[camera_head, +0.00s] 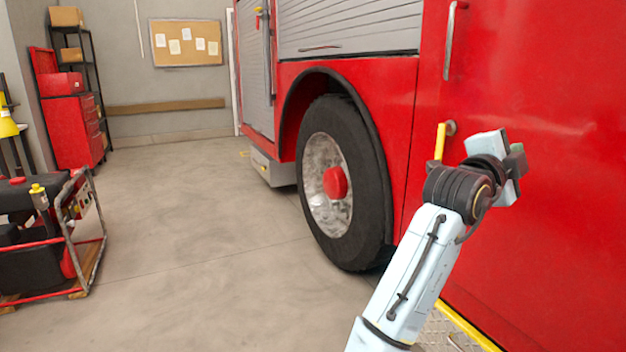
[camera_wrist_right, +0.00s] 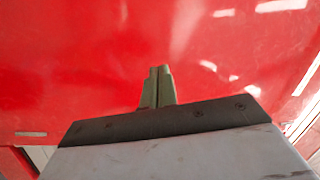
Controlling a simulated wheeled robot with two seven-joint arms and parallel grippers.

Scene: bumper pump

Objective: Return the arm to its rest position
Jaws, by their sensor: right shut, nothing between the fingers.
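My right arm (camera_head: 415,270) comes in from the bottom of the head view and reaches up in front of the red fire truck (camera_head: 560,70). My right gripper (camera_head: 505,165) is at its end, in front of the truck's red side panel. The fingers do not show clearly in the head view. In the right wrist view the right gripper's fingers (camera_wrist_right: 159,75) are together and empty, pointing at the red panel (camera_wrist_right: 80,60). I cannot tell the exact gap to the panel. My left gripper is not in view.
A yellow handle (camera_head: 440,142) is on the truck just left of my right wrist. A large wheel (camera_head: 345,190) is further left. A red-framed pump unit (camera_head: 50,235) stands at the left, and a red tool cabinet (camera_head: 75,130) behind. The floor (camera_head: 190,230) between is clear.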

